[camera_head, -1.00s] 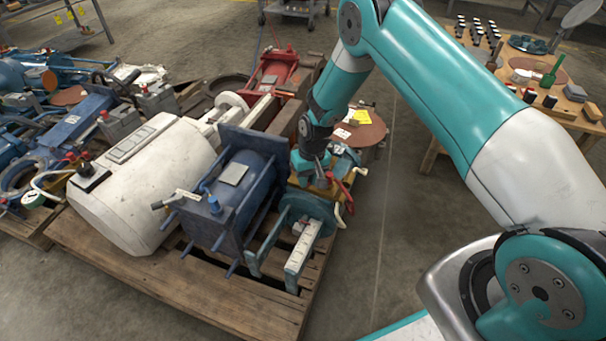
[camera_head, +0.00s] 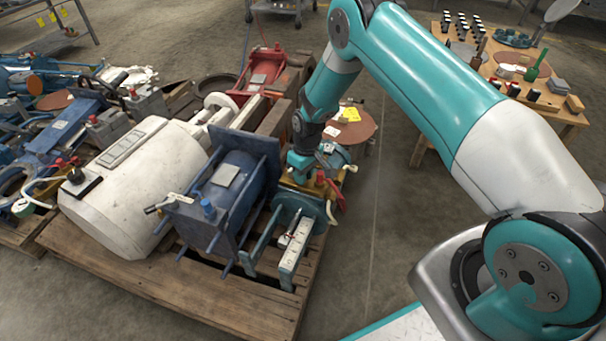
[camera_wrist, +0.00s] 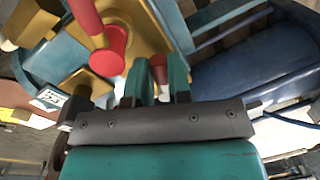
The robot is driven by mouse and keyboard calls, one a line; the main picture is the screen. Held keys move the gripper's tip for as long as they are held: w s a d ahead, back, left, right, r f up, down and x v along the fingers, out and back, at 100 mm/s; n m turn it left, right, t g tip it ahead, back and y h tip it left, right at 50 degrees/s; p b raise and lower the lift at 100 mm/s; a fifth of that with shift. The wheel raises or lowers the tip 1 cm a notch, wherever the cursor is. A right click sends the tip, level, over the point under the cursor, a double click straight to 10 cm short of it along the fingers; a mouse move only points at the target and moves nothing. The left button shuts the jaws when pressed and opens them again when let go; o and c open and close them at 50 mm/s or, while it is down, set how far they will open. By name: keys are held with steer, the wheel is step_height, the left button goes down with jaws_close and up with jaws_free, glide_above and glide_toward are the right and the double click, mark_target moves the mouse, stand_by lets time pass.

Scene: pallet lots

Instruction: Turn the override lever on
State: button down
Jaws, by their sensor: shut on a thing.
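My gripper (camera_wrist: 159,66) has its two teal fingers closed around a small red piece (camera_wrist: 158,73), which seems to be a lever's end; the fingers hide most of it. Left of it in the wrist view, a red handle with a round red hub (camera_wrist: 107,62) sits on a yellow body (camera_wrist: 155,28). In the head view my gripper (camera_head: 302,168) reaches down to the yellow body at the pallet's right side, beside a red lever (camera_head: 322,180). I cannot tell which red part is the override lever.
A blue framed machine (camera_head: 232,195) and a white cylinder tank (camera_head: 135,185) crowd the wooden pallet (camera_head: 190,290) left of my gripper. A cream curved handle (camera_head: 331,213) stands close on the right. Open floor (camera_head: 375,230) lies beyond the pallet's right edge.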

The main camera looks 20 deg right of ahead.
steer(key=shift+w, duration=0.1)
steer(key=c, duration=1.1)
jaws_free()
steer(key=shift+o, duration=0.2)
step_height(320, 180, up, 17)
steer(key=d+p, duration=0.1)
steer(key=p, duration=0.4)
steer(key=shift+w+d+r, duration=0.15)
steer(key=shift+w+d, duration=0.2)
steer(key=s+a+r, duration=0.2)
steer(key=s+r, duration=0.1)
steer(key=r, duration=0.3)
steer(key=s+a+r, duration=0.3)
steer(key=r, duration=0.3)
steer(key=s+a+r+n+y, duration=0.1)
steer(key=s+a+r, duration=0.1)
steer(key=s+r, duration=0.5)
steer(key=s+a+r+y, duration=0.1)
steer(key=s+a+r, duration=0.1)
steer(key=s, duration=0.8)
steer(key=s+a+r+n+y, duration=0.1)
steer(key=s+r, duration=0.4)
steer(key=s, duration=0.4)
step_height(320, 180, up, 28)
steer(key=p, duration=2.8)
steer(key=shift+a+r+t, duration=0.15)
steer(key=shift+t, duration=0.15)
